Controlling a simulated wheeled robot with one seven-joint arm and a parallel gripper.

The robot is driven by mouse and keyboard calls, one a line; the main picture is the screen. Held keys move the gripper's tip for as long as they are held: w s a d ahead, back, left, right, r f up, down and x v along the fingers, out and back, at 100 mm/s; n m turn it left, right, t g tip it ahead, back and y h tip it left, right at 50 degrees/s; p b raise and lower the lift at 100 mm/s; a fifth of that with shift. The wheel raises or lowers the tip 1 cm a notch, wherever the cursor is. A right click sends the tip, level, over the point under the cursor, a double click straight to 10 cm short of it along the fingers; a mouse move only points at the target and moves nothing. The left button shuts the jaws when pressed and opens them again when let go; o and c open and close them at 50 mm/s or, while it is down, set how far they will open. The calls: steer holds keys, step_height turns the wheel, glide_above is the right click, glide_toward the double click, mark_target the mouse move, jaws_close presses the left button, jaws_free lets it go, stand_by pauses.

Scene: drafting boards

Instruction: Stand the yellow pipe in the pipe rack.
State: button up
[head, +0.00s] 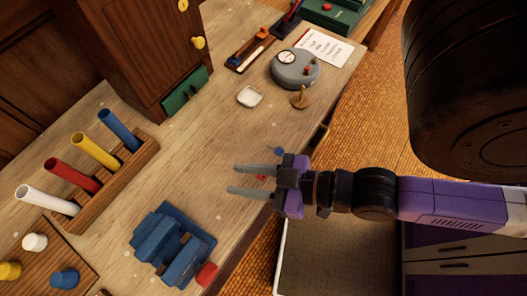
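The wooden pipe rack (112,181) stands at the left of the bench in the head view. The yellow pipe (95,150) is in the rack, between the red pipe (72,175) and the blue pipe (118,129). A white pipe (47,200) is at the rack's near end. All look tilted in this slanted view; their lower ends are hidden in the rack. My gripper (233,179) is open and empty, its two fingers apart and pointing left over the bench, well right of the rack.
A blue vise-like block (168,246) with a red end lies between rack and gripper, toward the front. A wooden cabinet (135,50) stands behind. A grey round gauge (296,68), white dish (250,96) and brass piece (301,98) are farther back. Mid-bench is clear.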

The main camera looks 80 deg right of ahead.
steer(key=shift+y, duration=0.3)
steer(key=s, duration=0.1)
steer(key=s+a+r, duration=0.1)
steer(key=s, duration=0.1)
steer(key=s+r, duration=0.1)
steer(key=shift+s+a, duration=0.15)
